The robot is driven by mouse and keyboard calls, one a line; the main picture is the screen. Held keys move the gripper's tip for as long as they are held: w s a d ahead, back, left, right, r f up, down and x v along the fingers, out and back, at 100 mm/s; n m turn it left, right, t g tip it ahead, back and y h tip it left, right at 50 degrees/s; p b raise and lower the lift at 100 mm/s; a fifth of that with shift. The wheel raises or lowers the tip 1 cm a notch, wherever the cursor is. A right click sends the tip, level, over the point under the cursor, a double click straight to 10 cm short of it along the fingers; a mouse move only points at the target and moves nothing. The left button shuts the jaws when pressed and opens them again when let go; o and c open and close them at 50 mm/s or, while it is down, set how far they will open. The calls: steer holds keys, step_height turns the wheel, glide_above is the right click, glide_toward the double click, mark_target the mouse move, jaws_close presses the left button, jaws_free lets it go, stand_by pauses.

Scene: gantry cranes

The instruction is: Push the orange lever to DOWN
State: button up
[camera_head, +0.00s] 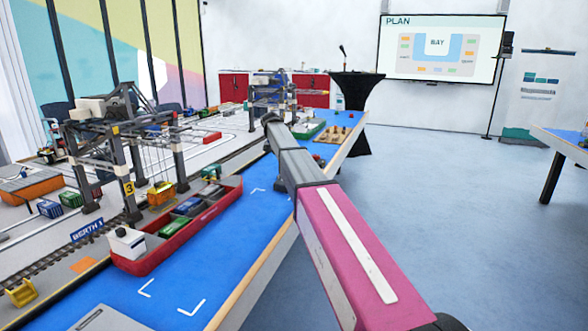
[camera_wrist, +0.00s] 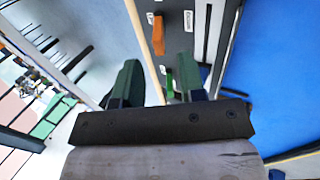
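In the wrist view, the orange lever (camera_wrist: 158,35) stands out from a dark grey panel (camera_wrist: 176,30), near the panel's left edge. A small green piece (camera_wrist: 169,82), perhaps another lever, shows lower on the panel, beside the right finger. My gripper (camera_wrist: 158,80) is open, its two dark green fingers apart, with nothing seen held between them. The orange lever appears beyond the fingertips, between their lines, and apart from them. I cannot read any UP or DOWN marking. In the head view my arm hides the gripper, and I cannot make out the lever.
In the head view, a blue table (camera_head: 240,230) carries a red ship (camera_head: 185,230) with containers left of my arm. A gantry crane (camera_head: 125,150) stands behind it. A wooden tray (camera_head: 333,134) lies at the table's far end. Blue floor (camera_head: 450,220) is clear at right.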

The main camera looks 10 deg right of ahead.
steer(key=v, duration=0.3)
steer(key=shift+r, duration=0.2)
stand_by(1.5)
